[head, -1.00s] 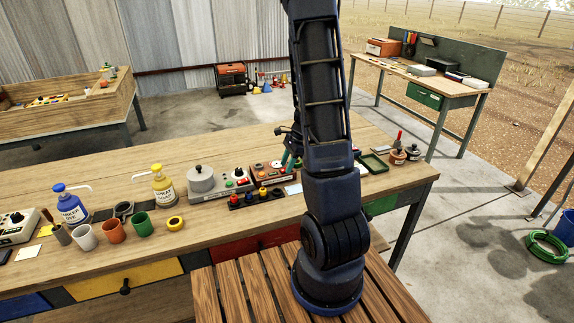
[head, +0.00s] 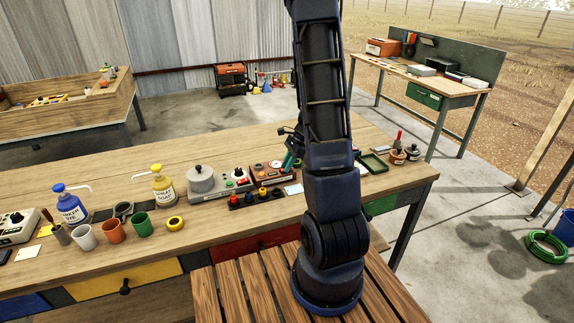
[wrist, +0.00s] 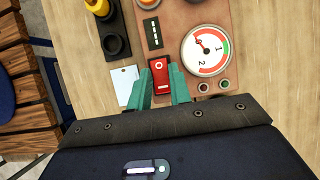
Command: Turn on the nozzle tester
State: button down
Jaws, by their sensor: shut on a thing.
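The nozzle tester (head: 262,176) is a reddish-brown box on the long workbench, partly hidden by my arm in the head view. In the wrist view its brown top (wrist: 185,18) carries a round white gauge (wrist: 207,50) with a red and green band. A red switch (wrist: 160,68) with a white ring mark sits at the tester's near edge. In the head view my gripper (head: 290,160) is over the tester's right part. The fingertip contact is partly hidden.
A grey device with a round pot (head: 201,179) stands left of the tester. A black strip with coloured knobs (head: 250,198) lies in front of it, beside a white card (wrist: 124,84). A green tray (head: 374,162) is to the right. Bottles and cups stand farther left.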

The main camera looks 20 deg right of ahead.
jog(key=shift+d+f+y, duration=0.1)
jog(key=shift+d+y, duration=0.1)
jog(key=shift+y, duration=0.65)
jog(key=shift+d+f+y, duration=0.1)
jog(key=shift+d+y, duration=0.1)
jog(key=shift+y, duration=0.65)
jog(key=c, duration=1.3)
grip_release()
jog(key=shift+r, duration=0.1)
jog(key=v, duration=1)
jog(key=shift+d+r, duration=0.2)
jog(key=shift+d, duration=0.15)
